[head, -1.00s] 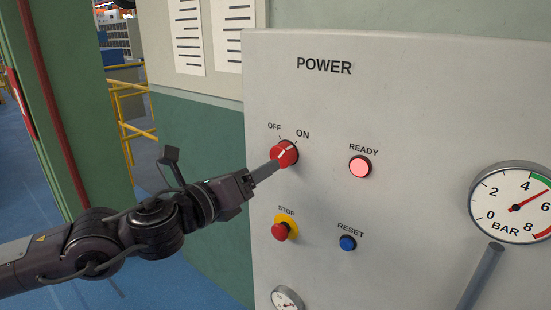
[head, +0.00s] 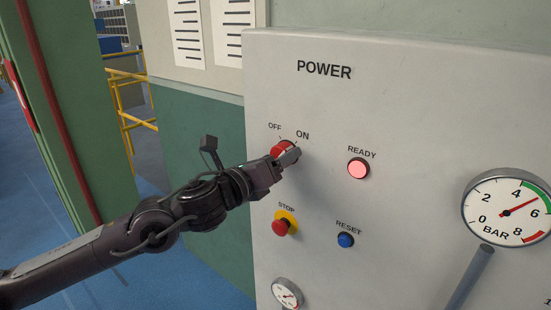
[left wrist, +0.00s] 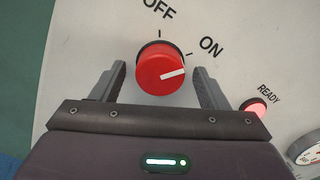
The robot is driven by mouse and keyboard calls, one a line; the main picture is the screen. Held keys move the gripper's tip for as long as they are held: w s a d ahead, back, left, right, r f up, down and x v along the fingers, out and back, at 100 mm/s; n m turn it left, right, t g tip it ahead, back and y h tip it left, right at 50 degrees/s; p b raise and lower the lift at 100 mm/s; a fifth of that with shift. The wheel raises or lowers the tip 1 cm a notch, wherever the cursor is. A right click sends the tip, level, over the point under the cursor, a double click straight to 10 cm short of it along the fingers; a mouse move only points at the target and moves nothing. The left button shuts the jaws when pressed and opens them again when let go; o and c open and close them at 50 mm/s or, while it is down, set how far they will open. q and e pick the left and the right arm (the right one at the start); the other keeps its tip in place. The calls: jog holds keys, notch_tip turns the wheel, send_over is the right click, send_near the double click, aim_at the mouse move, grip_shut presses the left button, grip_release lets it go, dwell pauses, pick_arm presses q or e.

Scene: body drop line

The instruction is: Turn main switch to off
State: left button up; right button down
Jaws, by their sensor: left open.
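The main switch (head: 281,148) is a red round knob on the grey POWER panel, with OFF at its upper left and ON at its upper right. In the left wrist view the knob (left wrist: 160,69) has a white mark pointing right, towards the ON tick. My left gripper (head: 288,156) is at the knob and partly hides it in the head view. In the left wrist view its open fingers (left wrist: 161,78) stand on either side of the knob, with a gap visible on both sides. My right gripper is not in view.
Below the switch are a red stop button (head: 280,226) on a yellow base and a blue reset button (head: 345,240). A lit READY lamp (head: 358,169) is to the right. A pressure gauge (head: 507,212) and a grey pipe or lever (head: 468,278) stand further right.

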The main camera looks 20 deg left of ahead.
pick_arm(q)
jog(key=c, duration=0.9)
jog(key=shift+c, duration=0.5)
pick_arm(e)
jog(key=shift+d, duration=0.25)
pick_arm(q)
jog(key=shift+n, duration=0.3)
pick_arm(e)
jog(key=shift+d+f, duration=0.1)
pick_arm(q)
jog(key=shift+n, duration=6.7)
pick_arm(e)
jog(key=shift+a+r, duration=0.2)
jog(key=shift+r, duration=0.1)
pick_arm(q)
jog(key=shift+f, duration=0.1)
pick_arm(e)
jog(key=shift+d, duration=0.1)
pick_arm(q)
jog(key=o, duration=1)
